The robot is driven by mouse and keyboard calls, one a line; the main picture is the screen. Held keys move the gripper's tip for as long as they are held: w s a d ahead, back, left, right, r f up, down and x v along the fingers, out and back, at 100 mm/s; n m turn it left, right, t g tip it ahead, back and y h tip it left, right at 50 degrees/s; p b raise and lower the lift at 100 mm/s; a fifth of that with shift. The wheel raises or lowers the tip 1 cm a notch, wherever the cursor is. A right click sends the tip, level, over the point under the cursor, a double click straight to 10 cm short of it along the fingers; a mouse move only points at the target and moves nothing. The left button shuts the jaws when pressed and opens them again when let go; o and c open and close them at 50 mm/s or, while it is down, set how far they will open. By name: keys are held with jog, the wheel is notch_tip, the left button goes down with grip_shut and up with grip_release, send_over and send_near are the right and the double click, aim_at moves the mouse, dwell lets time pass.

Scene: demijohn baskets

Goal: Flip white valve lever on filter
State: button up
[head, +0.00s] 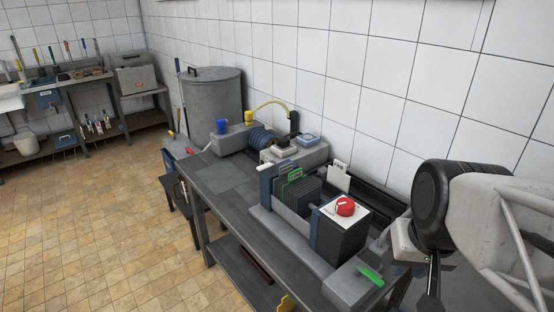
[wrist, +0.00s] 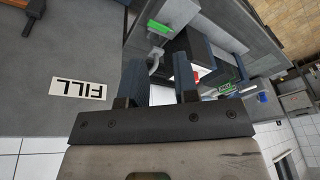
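The filter stands on the grey table, with a row of dark plates (head: 296,192) and a dark end block (head: 340,232) carrying a red knob (head: 346,206). A green lever (head: 371,275) sits on the grey base at the near end; a green lever also shows in the wrist view (wrist: 158,27). A small whitish curved part (wrist: 154,60) shows beyond my fingers in the wrist view; I cannot tell whether it is the white valve lever. My gripper (wrist: 160,75) is open, its fingers apart with nothing seen between them. In the head view its dark fingers (head: 433,283) hang right of the filter.
A metal drum (head: 211,98), blue hose coil (head: 262,138) and yellow hose (head: 272,105) are at the table's far end. The tiled wall runs close behind. The floor at left is clear.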

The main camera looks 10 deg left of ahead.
jog(key=shift+y, duration=0.5)
jog(key=w+a, duration=0.1)
jog(key=w, duration=0.1)
jog(key=w+a, duration=0.1)
jog(key=shift+w+a+r, duration=0.1)
jog(key=shift+w+r, duration=0.1)
jog(key=shift+w, duration=0.15)
grip_shut()
jog(key=w+a+f+m+t+y, duration=0.1)
jog(key=w+a+f+m, duration=0.1)
jog(key=w+a, duration=0.4)
jog(key=w+a+f+m+t+y, duration=0.1)
jog(key=w+a, duration=0.6)
jog(key=w, duration=0.8)
jog(key=w+a+f+m+t+y, duration=0.1)
jog(key=w+a+m, duration=0.4)
jog(key=w, duration=0.6)
jog(key=shift+w+a+f+m+t+y, duration=0.35)
jog(key=shift+a+f+y, duration=0.4)
jog(key=shift+y, duration=0.35)
